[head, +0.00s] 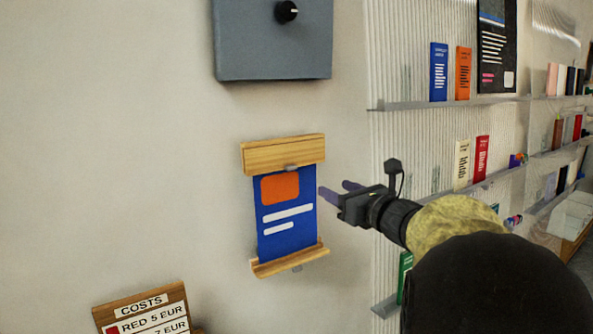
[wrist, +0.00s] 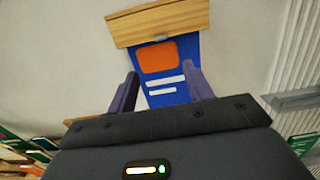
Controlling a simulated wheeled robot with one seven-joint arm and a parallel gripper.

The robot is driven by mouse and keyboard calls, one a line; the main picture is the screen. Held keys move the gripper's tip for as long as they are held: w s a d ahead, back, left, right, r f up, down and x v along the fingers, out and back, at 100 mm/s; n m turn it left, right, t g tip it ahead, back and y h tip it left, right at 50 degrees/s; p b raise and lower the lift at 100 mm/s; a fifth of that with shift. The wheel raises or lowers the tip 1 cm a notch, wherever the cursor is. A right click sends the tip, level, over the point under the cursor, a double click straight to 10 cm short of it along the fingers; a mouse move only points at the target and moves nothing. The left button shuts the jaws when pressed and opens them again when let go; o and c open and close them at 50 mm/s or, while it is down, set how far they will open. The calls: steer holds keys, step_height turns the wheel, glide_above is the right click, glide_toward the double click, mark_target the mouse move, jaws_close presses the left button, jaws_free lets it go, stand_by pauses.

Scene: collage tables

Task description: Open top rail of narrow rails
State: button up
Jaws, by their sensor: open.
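The narrow rails hang on the wall with a blue poster (head: 286,215) between them; it has an orange block and white bars. The wooden top rail (head: 284,155) has a small grey metal tab (head: 291,168) at its lower edge. The rail also shows in the wrist view (wrist: 160,22), with the grey tab (wrist: 161,38) below it. The wooden bottom rail (head: 290,260) is at the poster's lower end. My gripper (head: 335,189) is open and empty, to the right of the poster in the head view. In the wrist view its purple fingers (wrist: 163,85) appear either side of the poster.
A grey box with a black knob (head: 272,38) is on the wall above. A wood-framed costs sign (head: 145,312) is at lower left. Shelves with books (head: 450,103) stand to the right. The wall left of the poster is clear.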

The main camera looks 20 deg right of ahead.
mark_target(293, 167)
steer(key=w+a+p, duration=0.1)
steer(key=w+p, duration=0.1)
steer(key=w, duration=0.3)
steer(key=w+a+p, duration=0.1)
steer(key=w+p, duration=0.1)
steer(key=w, duration=0.3)
steer(key=w+a+p, duration=0.1)
steer(key=w+p, duration=0.1)
steer(key=w, duration=0.4)
steer(key=shift+a+r, duration=0.1)
steer(key=shift+a, duration=0.1)
steer(key=shift+w+p, duration=0.3)
steer(key=shift+w, duration=0.25)
steer(key=shift+d, duration=0.1)
jaws_close()
